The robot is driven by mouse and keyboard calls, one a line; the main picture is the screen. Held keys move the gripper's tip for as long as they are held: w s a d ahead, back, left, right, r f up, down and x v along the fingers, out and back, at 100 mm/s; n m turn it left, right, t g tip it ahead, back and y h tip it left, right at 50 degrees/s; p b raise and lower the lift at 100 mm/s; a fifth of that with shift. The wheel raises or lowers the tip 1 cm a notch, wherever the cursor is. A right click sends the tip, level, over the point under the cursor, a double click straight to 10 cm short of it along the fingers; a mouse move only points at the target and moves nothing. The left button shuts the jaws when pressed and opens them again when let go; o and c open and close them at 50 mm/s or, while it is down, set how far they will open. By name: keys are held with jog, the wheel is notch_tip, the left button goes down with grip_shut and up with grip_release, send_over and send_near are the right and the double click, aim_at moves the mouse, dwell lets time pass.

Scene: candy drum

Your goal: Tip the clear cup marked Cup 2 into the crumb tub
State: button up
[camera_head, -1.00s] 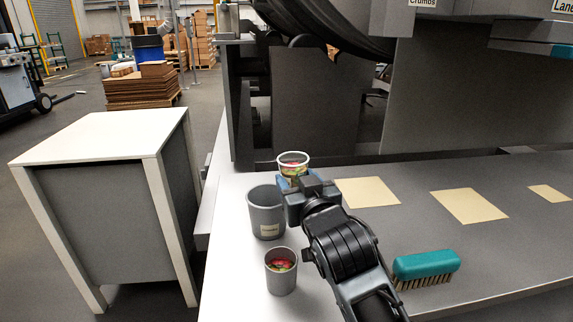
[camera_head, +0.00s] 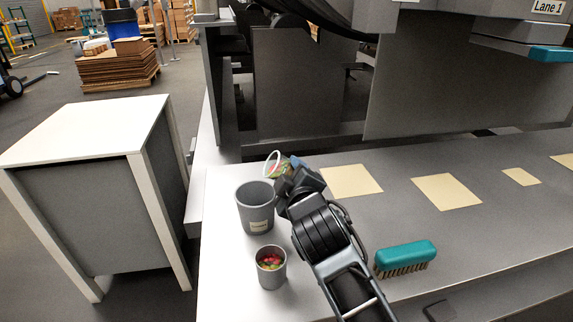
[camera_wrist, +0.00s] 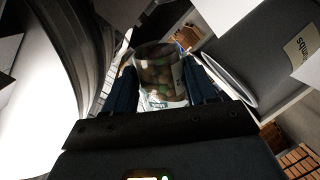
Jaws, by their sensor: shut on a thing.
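A clear cup (camera_head: 278,166) with a white rim and coloured candies inside is in my gripper (camera_head: 291,176). The cup is tilted, its mouth facing left, above and just behind the grey crumb tub (camera_head: 256,209). In the wrist view, the clear cup (camera_wrist: 160,78) sits between my two dark fingers, with candies inside it. The tub (camera_wrist: 255,40) shows there at the upper right with a "Crumbs" label. The cup's own marking cannot be read. The tub's inside looks grey, with no candies visible.
A smaller grey cup (camera_head: 271,277) holding candies stands in front of the tub. A teal brush (camera_head: 405,257) lies right of my arm. Tan squares (camera_head: 351,181) lie along the bench. A white-topped cabinet (camera_head: 90,127) stands to the left.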

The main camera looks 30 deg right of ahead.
aim_at(277, 171)
jog(key=n+p, duration=0.2)
jog(key=shift+a+r+n+g+h, duration=0.2)
jog(key=shift+n+g+h, duration=0.1)
jog(key=shift+h, duration=0.1)
jog(key=shift+w+a+r+n+p, duration=0.1)
jog(key=shift+a+r+n+p, duration=0.05)
jog(key=shift+n+p, duration=0.65)
jog(key=n+p, duration=0.1)
jog(key=a+n+h+p, duration=0.1)
jog(key=shift+w+r+n+h+p, duration=0.2)
jog(key=shift+r+n+h+p, duration=0.1)
jog(key=shift+r+p, duration=0.05)
jog(key=shift+w+a+r+n+h+p, duration=0.15)
jog(key=shift+n+h+p, duration=0.15)
jog(key=shift+n, duration=0.4)
jog(key=shift+a+r+n+p, duration=0.2)
jog(key=shift+n+p, duration=0.1)
jog(key=shift+p, duration=0.1)
jog(key=shift+a+f+n, duration=0.1)
jog(key=shift+n, duration=0.2)
jog(key=shift+g, duration=0.3)
